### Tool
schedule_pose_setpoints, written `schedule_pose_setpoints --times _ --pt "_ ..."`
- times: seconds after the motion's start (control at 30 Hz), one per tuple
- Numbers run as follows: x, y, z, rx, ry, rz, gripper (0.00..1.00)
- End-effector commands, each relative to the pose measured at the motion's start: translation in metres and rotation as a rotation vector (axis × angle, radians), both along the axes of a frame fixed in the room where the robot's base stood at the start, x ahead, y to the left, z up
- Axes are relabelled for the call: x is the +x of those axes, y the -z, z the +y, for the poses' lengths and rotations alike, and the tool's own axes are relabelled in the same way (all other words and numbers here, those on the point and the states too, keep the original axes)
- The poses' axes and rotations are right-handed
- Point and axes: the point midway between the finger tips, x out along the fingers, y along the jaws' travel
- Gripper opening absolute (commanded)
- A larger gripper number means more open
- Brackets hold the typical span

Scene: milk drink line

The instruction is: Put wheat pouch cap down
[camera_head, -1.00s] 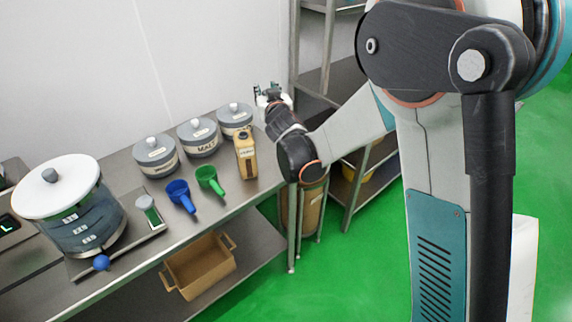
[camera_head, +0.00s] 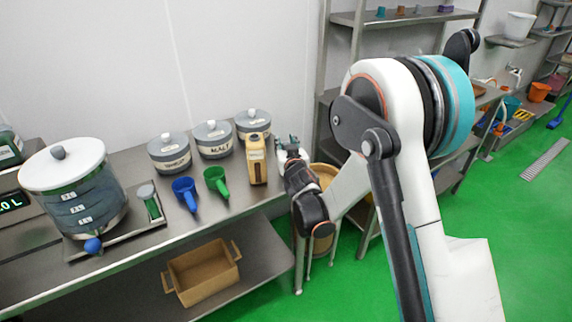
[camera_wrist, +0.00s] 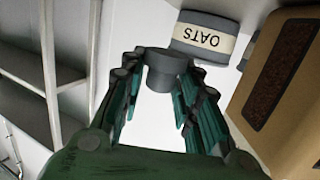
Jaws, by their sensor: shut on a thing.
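My gripper (camera_head: 287,143) is above the right end of the steel counter, right of the tan container. In the wrist view my gripper (camera_wrist: 163,82) has its fingers closed around a small dark grey round cap (camera_wrist: 168,68). I take it as the wheat pouch cap. The cap is too small to make out in the head view. A tan container (camera_head: 256,160) stands upright on the counter, left of my gripper; its label cannot be read. A tan surface with a dark panel (camera_wrist: 280,75) fills the right of the wrist view.
A grey lidded jar labelled OATS (camera_wrist: 205,38) stands close beyond the cap. The MALT jar (camera_head: 213,140) and another jar (camera_head: 170,153) stand left of it. Blue (camera_head: 186,192) and green (camera_head: 217,182) scoops lie in front. A steel rack (camera_head: 345,70) rises to the right.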

Motion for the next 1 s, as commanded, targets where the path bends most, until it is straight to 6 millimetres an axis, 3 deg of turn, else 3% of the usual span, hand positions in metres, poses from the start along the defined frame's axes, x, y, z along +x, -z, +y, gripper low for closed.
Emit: schedule_pose_setpoints --times 0.03,0.27,0.53,0.93,1.0 --pt "0.0 0.009 0.0 0.0 0.0 0.0 0.2" --pt "0.0 0.021 0.0 0.0 0.0 0.0 0.2" --pt "0.0 0.058 0.0 0.0 0.0 0.0 0.2" --pt "0.0 0.061 0.0 0.0 0.0 0.0 0.2" --pt "0.0 0.06 0.0 0.0 0.0 0.0 0.43"
